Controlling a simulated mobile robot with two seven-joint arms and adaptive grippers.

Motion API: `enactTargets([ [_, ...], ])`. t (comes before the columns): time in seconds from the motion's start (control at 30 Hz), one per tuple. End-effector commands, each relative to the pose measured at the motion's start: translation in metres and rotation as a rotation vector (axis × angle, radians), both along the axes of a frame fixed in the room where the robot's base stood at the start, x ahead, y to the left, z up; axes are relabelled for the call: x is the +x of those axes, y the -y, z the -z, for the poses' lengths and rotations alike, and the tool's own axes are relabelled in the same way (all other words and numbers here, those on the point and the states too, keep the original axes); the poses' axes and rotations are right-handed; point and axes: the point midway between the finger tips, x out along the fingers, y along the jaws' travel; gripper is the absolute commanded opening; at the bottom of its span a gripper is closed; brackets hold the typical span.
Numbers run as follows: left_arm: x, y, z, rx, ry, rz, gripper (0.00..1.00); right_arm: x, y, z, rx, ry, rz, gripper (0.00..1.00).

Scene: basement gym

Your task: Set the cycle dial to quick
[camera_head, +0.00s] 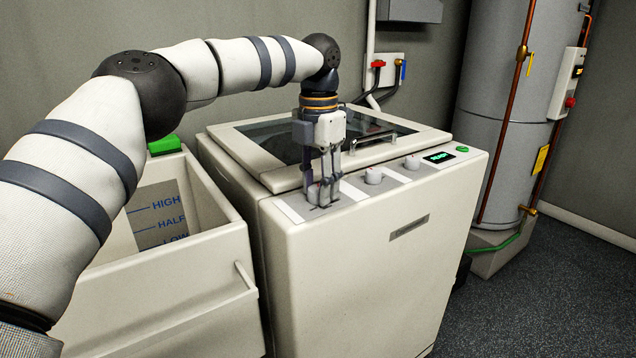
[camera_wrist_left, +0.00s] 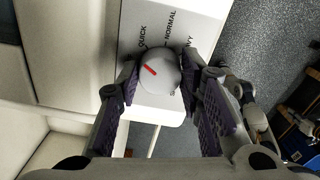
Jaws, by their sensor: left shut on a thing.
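The cycle dial (camera_wrist_left: 160,72) is a round pale knob with a red pointer mark on the washer's control panel (camera_wrist_left: 185,25). In the left wrist view the mark points up and left, on the QUICK side and a little left of that word. NORMAL is above the dial; a partly hidden label ending in "VY" is to the right. My left gripper (camera_head: 322,190) reaches down to the leftmost knob of the white washer (camera_head: 380,265). Its two purple-padded fingers (camera_wrist_left: 158,88) are shut on the dial's sides. In the head view they largely hide the dial.
Two more knobs (camera_head: 373,175) (camera_head: 411,162), a lit display (camera_head: 438,157) and a green button (camera_head: 462,148) lie right along the panel. The lid (camera_head: 270,128) is closed. A basin marked HIGH, HALF, LOW (camera_head: 225,240) stands left; a grey tank (camera_head: 505,120) stands right.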

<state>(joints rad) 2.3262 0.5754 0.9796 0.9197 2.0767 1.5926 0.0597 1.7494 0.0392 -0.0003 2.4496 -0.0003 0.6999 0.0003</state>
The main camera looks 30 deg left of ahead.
Motion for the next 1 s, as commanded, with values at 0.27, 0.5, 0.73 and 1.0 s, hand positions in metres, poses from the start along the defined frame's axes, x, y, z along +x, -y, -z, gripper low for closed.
enactTargets([
  [0.27, -0.0011, 0.0001, 0.0036, 0.0, -0.009, 0.151, 0.06, -0.0001, 0.0, 0.0002, 0.0, -0.001, 0.0, 0.0],
  [0.5, -0.0014, -0.0001, 0.0039, 0.0, -0.011, 0.213, 0.06, -0.0002, 0.0, 0.0003, 0.0, -0.001, 0.0, 0.0],
  [0.73, -0.0016, -0.0001, 0.0042, 0.001, -0.012, 0.229, 0.06, -0.0003, 0.0, 0.0002, 0.0, -0.001, 0.0, 0.0],
  [1.0, -0.0017, -0.0001, 0.0046, 0.0, -0.013, 0.228, 0.36, -0.0003, 0.0, 0.0003, 0.0, -0.001, 0.0, 0.0],
])
